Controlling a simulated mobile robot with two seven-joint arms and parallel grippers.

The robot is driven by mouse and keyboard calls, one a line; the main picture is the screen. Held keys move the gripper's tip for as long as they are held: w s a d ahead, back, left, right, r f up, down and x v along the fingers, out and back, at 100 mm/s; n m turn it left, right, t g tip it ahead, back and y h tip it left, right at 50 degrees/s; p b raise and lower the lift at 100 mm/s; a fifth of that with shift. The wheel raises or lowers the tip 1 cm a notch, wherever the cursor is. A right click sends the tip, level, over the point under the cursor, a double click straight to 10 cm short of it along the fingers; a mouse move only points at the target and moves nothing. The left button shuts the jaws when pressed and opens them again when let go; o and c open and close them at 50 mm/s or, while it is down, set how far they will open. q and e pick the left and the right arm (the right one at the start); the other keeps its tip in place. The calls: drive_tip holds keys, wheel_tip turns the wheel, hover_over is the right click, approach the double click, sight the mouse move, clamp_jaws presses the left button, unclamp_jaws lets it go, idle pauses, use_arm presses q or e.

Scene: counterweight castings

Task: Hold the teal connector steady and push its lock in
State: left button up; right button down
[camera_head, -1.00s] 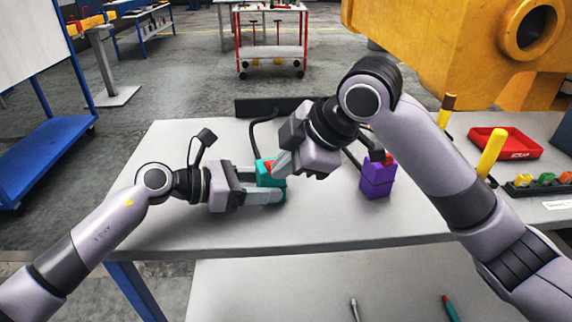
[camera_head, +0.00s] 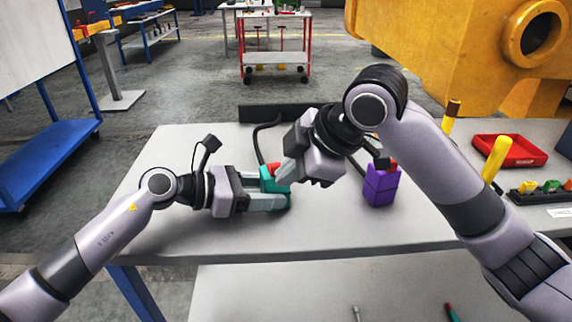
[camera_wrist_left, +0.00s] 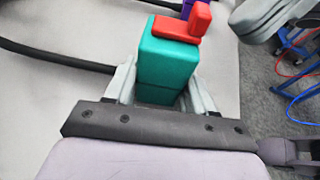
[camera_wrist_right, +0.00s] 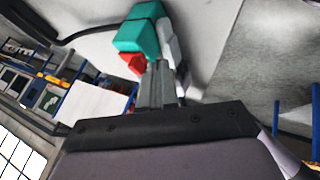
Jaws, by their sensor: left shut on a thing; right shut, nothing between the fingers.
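The teal connector (camera_head: 273,184) stands on the grey table, with a black cable behind it. Its red lock (camera_head: 274,170) sits on top; in the left wrist view the lock (camera_wrist_left: 177,28) has a raised tab at one end. My left gripper (camera_head: 282,198) is shut on the teal connector, with a finger on each side in the left wrist view (camera_wrist_left: 165,85). My right gripper (camera_head: 281,174) is shut and empty, its fingertips at the red lock. In the right wrist view the fingertips (camera_wrist_right: 156,68) are close beside the lock (camera_wrist_right: 132,63); I cannot tell whether they touch.
A purple connector (camera_head: 381,186) with a red top stands to the right, partly behind my right arm. A dark bar (camera_head: 275,112) lies along the table's back edge. A red tray (camera_head: 508,150) and yellow-handled tools (camera_head: 496,158) are at the right. The front of the table is clear.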

drive_tip(key=s+v, duration=0.1)
drive_tip(key=v, duration=1)
drive_tip(key=shift+s+f, duration=0.3)
drive_tip(key=shift+f, duration=0.05)
use_arm(q)
drive_tip(key=o, duration=0.9)
